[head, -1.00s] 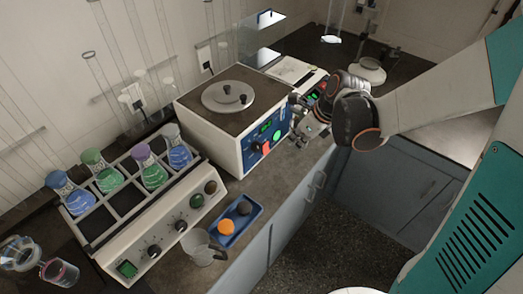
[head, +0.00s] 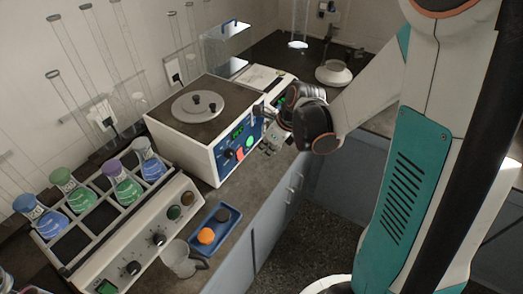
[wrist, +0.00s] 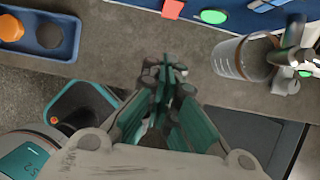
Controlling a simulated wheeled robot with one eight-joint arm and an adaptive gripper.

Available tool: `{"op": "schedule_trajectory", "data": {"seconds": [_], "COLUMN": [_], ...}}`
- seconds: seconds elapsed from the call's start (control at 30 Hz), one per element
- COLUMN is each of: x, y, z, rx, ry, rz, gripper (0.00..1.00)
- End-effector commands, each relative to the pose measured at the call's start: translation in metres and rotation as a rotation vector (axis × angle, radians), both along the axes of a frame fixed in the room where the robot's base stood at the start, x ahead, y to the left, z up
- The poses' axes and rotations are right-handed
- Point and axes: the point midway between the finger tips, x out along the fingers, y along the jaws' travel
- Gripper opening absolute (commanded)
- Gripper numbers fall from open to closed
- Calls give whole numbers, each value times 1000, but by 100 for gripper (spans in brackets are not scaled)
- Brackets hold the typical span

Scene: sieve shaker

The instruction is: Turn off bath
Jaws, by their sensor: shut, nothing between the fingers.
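The bath (head: 178,140) is a white box with a dark top and a round knobbed lid. Its blue front panel (head: 220,153) has a lit green display, a red switch (head: 239,153) and a round green button (head: 249,141). The red switch (wrist: 172,9) and green button (wrist: 213,16) also show at the top of the wrist view. My gripper (head: 268,149) is shut and empty, in front of the panel's right part and apart from it. In the wrist view its fingertips (wrist: 166,70) are together over the counter, below the red switch.
A clear beaker (wrist: 239,62) stands on the counter right of my fingers. A blue tray (head: 205,240) with an orange and a dark round piece lies front left. A flask shaker (head: 150,222) and a glass jug (head: 182,262) are left. The counter edge drops to cabinets.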

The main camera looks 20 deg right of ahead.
Motion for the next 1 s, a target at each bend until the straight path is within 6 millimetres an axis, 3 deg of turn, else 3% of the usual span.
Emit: {"op": "schedule_trajectory", "data": {"seconds": [0.1, 0.4, 0.7, 1.0], "x": [9, 27, 53, 56], "y": [6, 20, 40, 41], "z": [-26, -78, -85, -85], "rx": [0, 0, 0, 0], "ry": [0, 0, 0, 0], "rz": [2, 1, 2, 0], "gripper": [0, 0, 0, 0]}}
